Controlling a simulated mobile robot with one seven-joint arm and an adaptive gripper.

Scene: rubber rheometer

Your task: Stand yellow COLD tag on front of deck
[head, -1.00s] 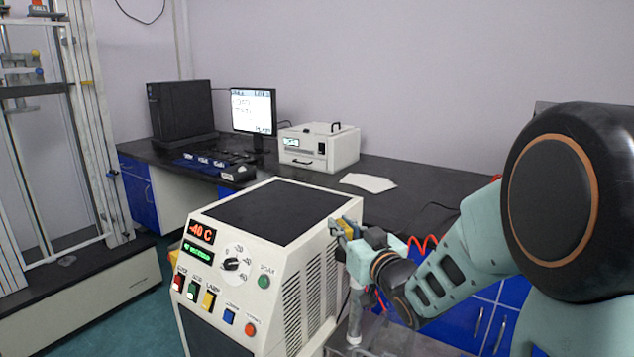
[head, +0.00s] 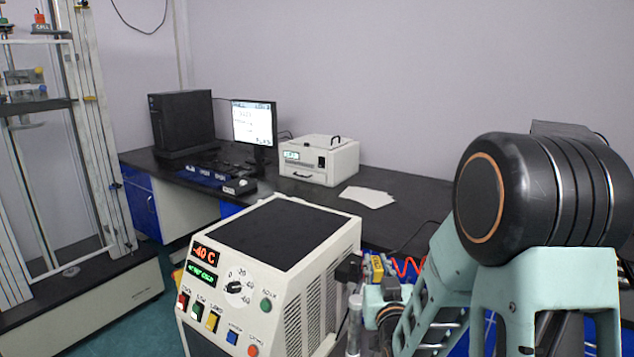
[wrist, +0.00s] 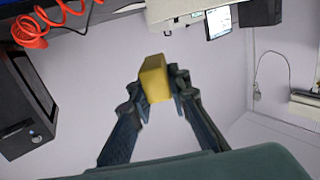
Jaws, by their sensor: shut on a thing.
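The yellow COLD tag (wrist: 155,79) is a small yellow block between the fingertips of my gripper (wrist: 158,92) in the wrist view. My gripper is shut on it and holds it in the air. In the head view the tag (head: 377,268) shows small at the right side of the white machine, with my gripper (head: 368,272) around it. Its lettering cannot be read. The deck is the black flat top (head: 278,237) of the white machine (head: 318,305), which has a red -40 C display. The top looks bare.
The machine's front panel carries a dial (head: 233,287) and several coloured switches. A red coiled hose (head: 408,266) is behind my gripper. A white box (head: 319,160), a monitor (head: 253,124) and paper sheets (head: 367,196) are on the back bench.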

